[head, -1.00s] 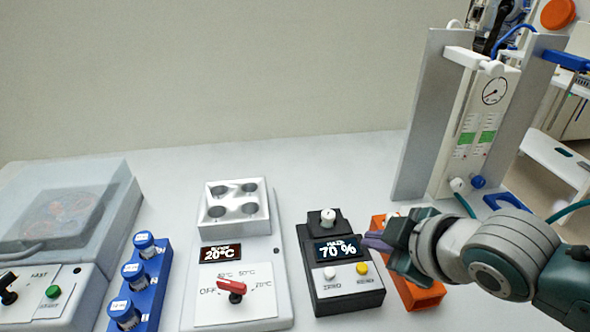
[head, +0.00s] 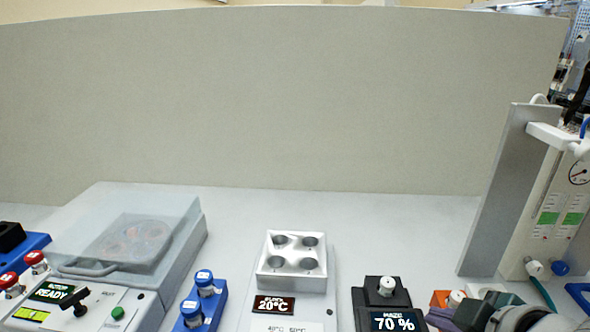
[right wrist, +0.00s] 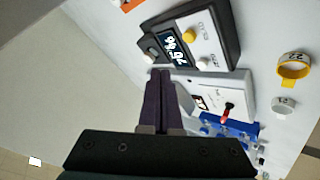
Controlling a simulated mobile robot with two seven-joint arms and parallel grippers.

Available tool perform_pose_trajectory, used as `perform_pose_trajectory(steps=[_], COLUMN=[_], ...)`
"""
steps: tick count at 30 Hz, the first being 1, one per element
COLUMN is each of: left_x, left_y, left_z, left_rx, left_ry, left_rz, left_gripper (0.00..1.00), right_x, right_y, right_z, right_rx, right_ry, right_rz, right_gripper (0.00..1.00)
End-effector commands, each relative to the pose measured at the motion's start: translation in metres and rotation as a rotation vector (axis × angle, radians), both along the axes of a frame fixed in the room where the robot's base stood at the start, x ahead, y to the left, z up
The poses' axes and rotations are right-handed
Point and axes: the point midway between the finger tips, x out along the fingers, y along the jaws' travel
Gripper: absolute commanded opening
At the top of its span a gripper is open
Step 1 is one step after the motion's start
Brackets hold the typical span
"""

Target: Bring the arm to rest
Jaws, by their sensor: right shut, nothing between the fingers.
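My left gripper is in neither view.
The heater block (head: 292,262), a blue rack with capped vials (head: 204,300) and a lidded centrifuge (head: 130,245) stand left of the meter. An orange block (head: 440,298) lies behind the gripper. A gauge stand (head: 545,215) rises at right. The bench behind is clear.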

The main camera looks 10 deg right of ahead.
Motion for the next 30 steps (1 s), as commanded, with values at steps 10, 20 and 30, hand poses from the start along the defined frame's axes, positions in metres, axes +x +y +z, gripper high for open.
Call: perform_pose_trajectory(steps=[10,20,30], left_x=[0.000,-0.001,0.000], left_y=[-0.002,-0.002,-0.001], left_z=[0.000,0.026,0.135], left_rx=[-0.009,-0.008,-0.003], left_ry=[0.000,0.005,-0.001], left_rz=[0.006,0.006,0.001], left_gripper=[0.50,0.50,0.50], right_x=[-0.109,-0.195,-0.193], right_y=[0.052,0.061,0.061], right_z=[0.030,0.101,0.208], right_rx=[0.232,0.344,0.341], right_ry=[0.273,0.464,0.463], right_rz=[-0.245,-0.485,-0.479], right_gripper=[0.00,0.00,0.00])
